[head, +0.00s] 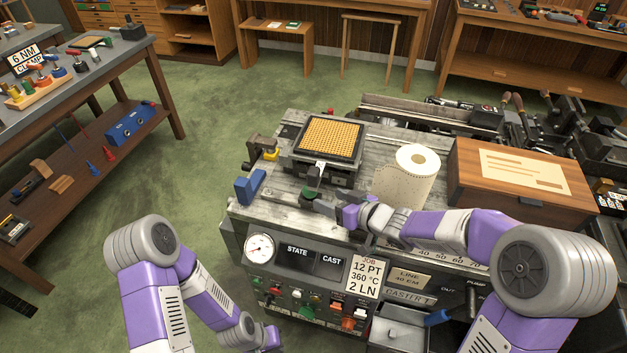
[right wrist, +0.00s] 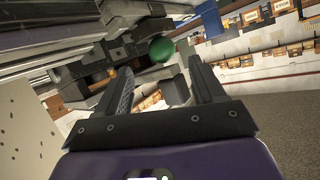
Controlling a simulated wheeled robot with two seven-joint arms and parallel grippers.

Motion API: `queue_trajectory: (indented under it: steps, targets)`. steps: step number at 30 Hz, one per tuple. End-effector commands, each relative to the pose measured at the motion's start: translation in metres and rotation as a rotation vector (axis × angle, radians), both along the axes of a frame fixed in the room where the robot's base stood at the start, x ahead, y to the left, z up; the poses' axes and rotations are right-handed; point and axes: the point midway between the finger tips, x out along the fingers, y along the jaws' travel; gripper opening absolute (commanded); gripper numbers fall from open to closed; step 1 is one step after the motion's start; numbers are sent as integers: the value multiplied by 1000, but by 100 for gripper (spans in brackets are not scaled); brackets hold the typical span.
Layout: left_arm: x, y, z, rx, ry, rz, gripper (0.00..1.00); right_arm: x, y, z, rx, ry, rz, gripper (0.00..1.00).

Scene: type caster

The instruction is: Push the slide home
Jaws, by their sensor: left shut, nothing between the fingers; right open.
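The caster (head: 285,225) has a gold-grid matrix case (head: 330,137) in a dark frame on its top. A dark metal slide-like part (head: 318,172) sits just in front of the case; I cannot tell how far in it is. A green round knob (head: 310,193) is near that part. My right gripper (head: 325,207) is low over the caster top, beside the knob. In the right wrist view my right gripper (right wrist: 162,72) is open and empty, with the green knob (right wrist: 161,49) ahead between its fingertips, apparently untouched. My left gripper (head: 272,338) is shut and empty, low in front of the caster.
A perforated paper roll (head: 417,160) stands behind my right forearm. A wooden box (head: 515,180) is on the right, and a blue block (head: 249,187) is at the caster's left edge. The front panel carries a gauge (head: 260,248) and levers.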

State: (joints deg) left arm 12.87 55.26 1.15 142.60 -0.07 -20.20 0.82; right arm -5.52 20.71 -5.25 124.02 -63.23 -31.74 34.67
Motion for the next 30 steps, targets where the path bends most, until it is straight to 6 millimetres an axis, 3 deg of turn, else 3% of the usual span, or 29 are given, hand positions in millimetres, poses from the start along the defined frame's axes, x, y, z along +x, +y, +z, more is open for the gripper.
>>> queue_trajectory:
  steps: [15,27,30]
  targets:
    - [-1,0,-21,-1,3,-1,0,44,42,-25,-2,-7,7,69]
    - [-1,0,-22,0,2,-1,0,51,48,-26,0,-7,4,69]
    - [-1,0,-22,0,2,-1,0,51,48,-27,0,-7,4,55]
